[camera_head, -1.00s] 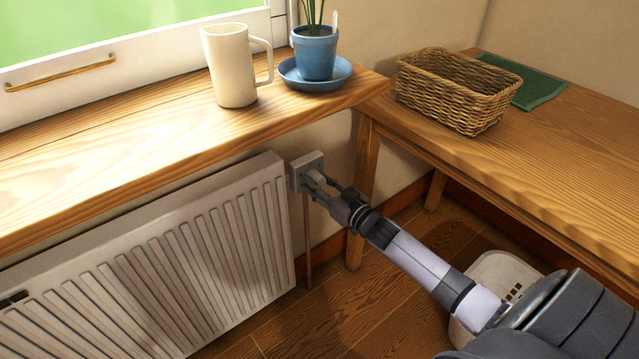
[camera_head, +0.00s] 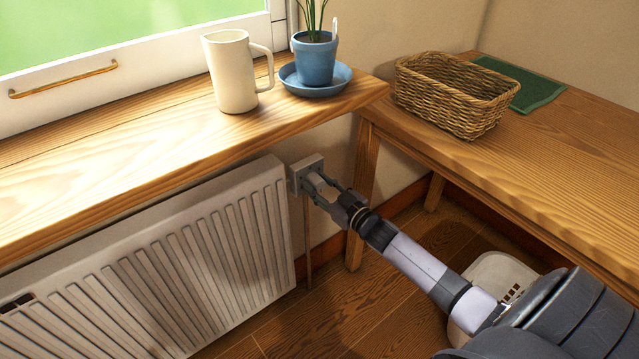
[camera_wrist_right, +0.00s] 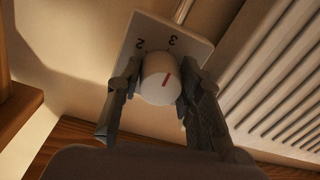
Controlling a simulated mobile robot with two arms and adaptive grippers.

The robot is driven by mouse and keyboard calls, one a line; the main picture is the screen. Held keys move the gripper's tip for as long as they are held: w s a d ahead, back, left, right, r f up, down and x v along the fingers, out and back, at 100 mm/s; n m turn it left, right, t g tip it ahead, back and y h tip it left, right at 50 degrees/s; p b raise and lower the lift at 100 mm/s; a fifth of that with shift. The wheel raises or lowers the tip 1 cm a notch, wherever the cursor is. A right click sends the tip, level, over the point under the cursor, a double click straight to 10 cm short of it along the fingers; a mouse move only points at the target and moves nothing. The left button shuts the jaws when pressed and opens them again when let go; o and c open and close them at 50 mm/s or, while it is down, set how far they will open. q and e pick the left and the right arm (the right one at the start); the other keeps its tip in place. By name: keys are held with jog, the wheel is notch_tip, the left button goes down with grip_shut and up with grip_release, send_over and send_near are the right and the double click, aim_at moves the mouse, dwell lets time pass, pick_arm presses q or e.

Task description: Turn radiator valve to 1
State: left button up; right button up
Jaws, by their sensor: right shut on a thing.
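My right gripper (camera_wrist_right: 158,84) is shut on the knob, one finger on each side. In the head view my right gripper (camera_head: 313,183) reaches the plate (camera_head: 306,167) beside the radiator's upper right corner and mostly hides the knob. My left gripper is not in view.
The white radiator (camera_head: 170,250) stands left, under the wooden sill (camera_head: 150,140) with a cream mug (camera_head: 231,75) and a potted plant (camera_head: 315,58). A wooden table (camera_head: 560,160) with a wicker basket (camera_head: 455,95) is right.

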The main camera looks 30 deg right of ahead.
jog(key=n+p, duration=0.1)
jog(key=n, duration=0.2)
jog(key=shift+r+n, duration=0.1)
jog(key=shift+n, duration=0.2)
jog(key=n, duration=0.2)
jog(key=shift+n+p, duration=0.3)
jog(key=shift+n, duration=1)
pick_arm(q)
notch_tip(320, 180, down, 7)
pick_arm(e)
jog(key=shift+n+h, duration=0.3)
jog(key=shift+n, duration=0.5)
jog(key=n, duration=0.3)
jog(key=shift+n, duration=0.3)
jog(key=n+b, duration=0.2)
jog(key=n, duration=0.5)
jog(key=shift+h+b, duration=0.3)
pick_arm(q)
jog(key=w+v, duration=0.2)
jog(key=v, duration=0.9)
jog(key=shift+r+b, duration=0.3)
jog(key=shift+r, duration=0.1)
pick_arm(e)
jog(key=shift+a+n, duration=0.1)
jog(key=shift+n, duration=1.1)
